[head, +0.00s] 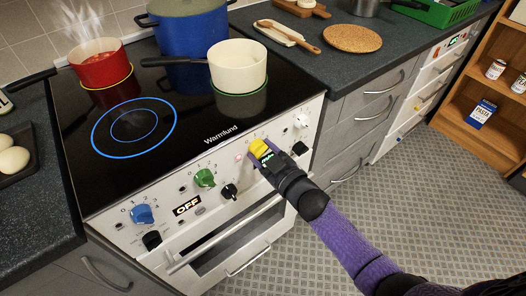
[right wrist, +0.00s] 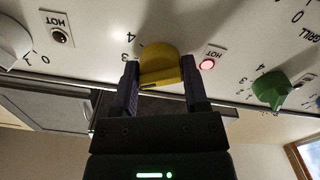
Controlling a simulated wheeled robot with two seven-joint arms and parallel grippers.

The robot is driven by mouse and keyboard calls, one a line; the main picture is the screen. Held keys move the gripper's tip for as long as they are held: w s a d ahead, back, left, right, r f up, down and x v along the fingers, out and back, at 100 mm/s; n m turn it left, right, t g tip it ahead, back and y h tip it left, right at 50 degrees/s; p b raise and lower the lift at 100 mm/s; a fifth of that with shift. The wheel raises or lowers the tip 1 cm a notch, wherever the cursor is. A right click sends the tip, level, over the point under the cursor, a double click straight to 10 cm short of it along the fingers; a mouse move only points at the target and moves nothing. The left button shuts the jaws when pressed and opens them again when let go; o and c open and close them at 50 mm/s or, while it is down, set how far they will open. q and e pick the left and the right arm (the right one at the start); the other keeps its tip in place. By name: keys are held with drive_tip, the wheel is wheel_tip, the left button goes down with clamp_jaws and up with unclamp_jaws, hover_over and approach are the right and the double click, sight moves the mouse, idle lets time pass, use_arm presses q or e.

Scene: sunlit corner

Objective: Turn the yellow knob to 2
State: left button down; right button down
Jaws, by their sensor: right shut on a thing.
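The yellow knob (head: 257,146) is on the white front panel of the stove, right of the green knob (head: 204,178). My right gripper (head: 262,152) reaches it from the lower right and is shut on it. In the right wrist view, the yellow knob (right wrist: 160,62) sits between the two fingers of my right gripper (right wrist: 160,76), one on each side. A 3 and a 4 show beside the knob there; its other marks are hidden, and I cannot tell which number it points to. My left gripper is not in view.
A red HOT lamp (right wrist: 207,64) glows beside the yellow knob. A blue knob (head: 142,214), black knobs and a white knob (head: 301,121) share the panel. A steaming red pot (head: 101,68), a blue pot (head: 190,28) and a cream pan (head: 238,66) stand on the hob.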

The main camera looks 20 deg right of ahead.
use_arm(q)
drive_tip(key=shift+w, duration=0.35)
use_arm(e)
drive_tip(key=shift+n, duration=1.7)
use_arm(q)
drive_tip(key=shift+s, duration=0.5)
use_arm(e)
drive_tip(key=shift+c, duration=2.3)
unclamp_jaws()
drive_tip(key=o, duration=0.4)
drive_tip(key=shift+c, duration=0.2)
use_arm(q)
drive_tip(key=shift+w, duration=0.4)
use_arm(e)
drive_tip(key=shift+d, duration=0.1)
